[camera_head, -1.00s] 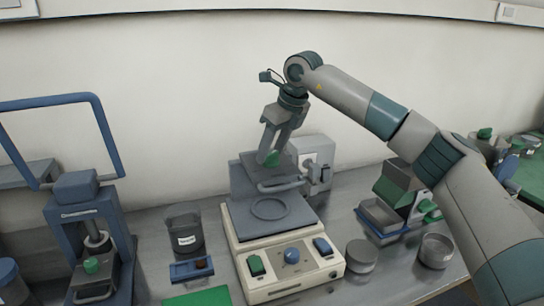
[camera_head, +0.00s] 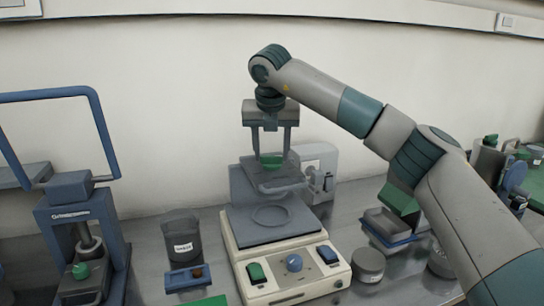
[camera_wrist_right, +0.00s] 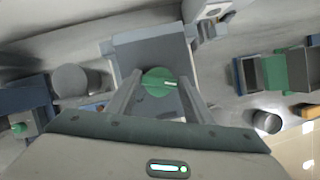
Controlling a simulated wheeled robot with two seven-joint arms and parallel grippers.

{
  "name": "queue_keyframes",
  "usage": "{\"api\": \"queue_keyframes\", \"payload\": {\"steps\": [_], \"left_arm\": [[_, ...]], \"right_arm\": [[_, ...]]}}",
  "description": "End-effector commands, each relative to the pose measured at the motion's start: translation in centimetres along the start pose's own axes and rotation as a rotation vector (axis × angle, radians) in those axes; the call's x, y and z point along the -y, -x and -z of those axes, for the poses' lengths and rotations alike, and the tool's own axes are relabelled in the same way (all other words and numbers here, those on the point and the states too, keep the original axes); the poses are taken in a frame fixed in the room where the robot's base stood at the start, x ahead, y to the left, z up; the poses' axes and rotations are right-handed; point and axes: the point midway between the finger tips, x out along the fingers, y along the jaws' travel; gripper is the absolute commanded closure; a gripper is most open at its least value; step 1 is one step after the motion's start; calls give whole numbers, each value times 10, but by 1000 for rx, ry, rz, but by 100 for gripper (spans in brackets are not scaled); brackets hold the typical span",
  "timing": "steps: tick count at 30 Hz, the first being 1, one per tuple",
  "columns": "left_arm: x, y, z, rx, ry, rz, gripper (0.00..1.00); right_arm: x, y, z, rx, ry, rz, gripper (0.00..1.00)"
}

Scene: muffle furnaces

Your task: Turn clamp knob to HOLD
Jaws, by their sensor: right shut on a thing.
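The green clamp knob (camera_head: 271,161) sits on top of the grey clamp head of the cream-based machine (camera_head: 285,282). My right gripper (camera_head: 270,153) comes down on it from above, one finger on each side, and is shut on the knob. In the right wrist view the knob (camera_wrist_right: 158,79) lies between the fingertips, and its white pointer mark points to the right of the picture. No HOLD lettering can be read. My left gripper is not in view.
The machine's front panel has a blue dial (camera_head: 294,263). A blue-framed press (camera_head: 80,225) and a dark labelled jar (camera_head: 183,239) stand to the left. A grey round container (camera_head: 368,264) and an open green-lidded box (camera_head: 399,200) are to the right.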

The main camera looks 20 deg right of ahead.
Motion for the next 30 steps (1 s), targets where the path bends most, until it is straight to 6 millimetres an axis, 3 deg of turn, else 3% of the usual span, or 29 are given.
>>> {"api": "queue_keyframes", "payload": {"steps": [20,21,23,30], "left_arm": [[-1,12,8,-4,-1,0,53],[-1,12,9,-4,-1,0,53],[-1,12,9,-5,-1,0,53],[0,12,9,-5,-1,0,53]], "right_arm": [[-1,0,-1,1,-92,37,76],[-1,0,-1,1,-92,37,51],[-1,0,-1,1,-92,37,36],[-1,0,0,0,-91,37,34]]}}
